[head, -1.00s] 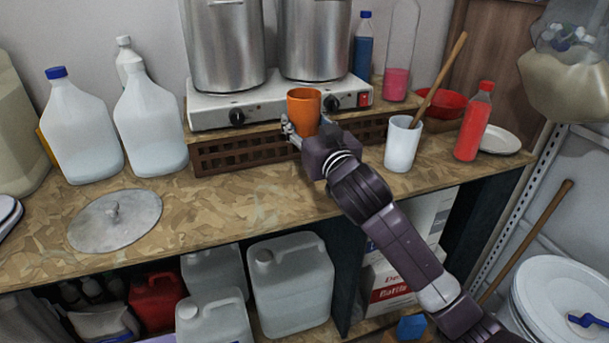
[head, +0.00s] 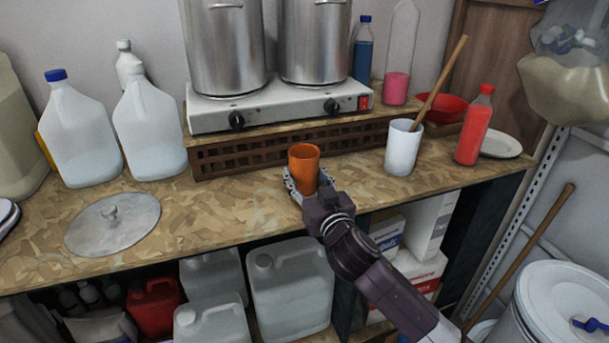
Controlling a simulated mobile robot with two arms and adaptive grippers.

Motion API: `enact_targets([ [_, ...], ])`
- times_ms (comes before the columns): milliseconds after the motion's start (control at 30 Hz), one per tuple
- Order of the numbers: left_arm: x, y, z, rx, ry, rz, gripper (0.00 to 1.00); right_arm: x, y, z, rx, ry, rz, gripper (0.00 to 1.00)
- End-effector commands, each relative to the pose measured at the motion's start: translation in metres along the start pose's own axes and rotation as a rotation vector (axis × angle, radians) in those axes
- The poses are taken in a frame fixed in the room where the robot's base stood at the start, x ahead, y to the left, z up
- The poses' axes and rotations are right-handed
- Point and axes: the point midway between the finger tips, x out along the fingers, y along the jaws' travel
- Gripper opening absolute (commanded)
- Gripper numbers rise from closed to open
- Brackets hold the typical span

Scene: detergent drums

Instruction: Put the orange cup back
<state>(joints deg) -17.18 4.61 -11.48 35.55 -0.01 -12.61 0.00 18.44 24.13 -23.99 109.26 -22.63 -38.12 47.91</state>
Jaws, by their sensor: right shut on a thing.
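The orange cup (head: 304,168) is upright in front of the brown slatted riser, over the patterned counter (head: 235,205). My right gripper (head: 305,184) is shut on the cup, with fingers on its sides, reaching from the lower right. The cup's lower part is partly hidden by the gripper. I cannot tell whether its base touches the counter. My left gripper is not in view.
A hotplate (head: 285,108) with two steel pots stands on the riser (head: 240,156) behind the cup. A white cup (head: 402,148) with a wooden stick and a red bottle (head: 474,125) stand right. A metal lid (head: 112,222) and white jugs (head: 148,130) are left. Counter around the cup is clear.

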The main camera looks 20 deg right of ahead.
Motion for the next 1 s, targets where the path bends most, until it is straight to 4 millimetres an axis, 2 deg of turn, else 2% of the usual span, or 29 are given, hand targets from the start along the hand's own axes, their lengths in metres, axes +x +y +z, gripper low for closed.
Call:
enact_targets([
  [167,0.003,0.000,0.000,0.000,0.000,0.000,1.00,0.000,0.000,0.004,0.001,0.000,0.000,0.21],
  [200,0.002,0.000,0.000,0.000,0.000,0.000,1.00,0.000,0.000,0.003,0.001,0.000,0.000,0.48],
  [333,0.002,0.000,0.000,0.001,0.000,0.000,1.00,0.000,0.000,0.003,0.000,0.000,0.000,0.62],
  [700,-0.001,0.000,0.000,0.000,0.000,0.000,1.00,-0.001,0.000,-0.002,-0.001,0.000,0.000,0.63],
  [867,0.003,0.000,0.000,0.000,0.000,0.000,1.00,-0.022,-0.001,0.002,0.002,-0.001,-0.002,0.63],
  [1000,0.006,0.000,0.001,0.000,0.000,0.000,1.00,-0.051,-0.001,0.002,0.002,-0.002,-0.002,0.63],
])
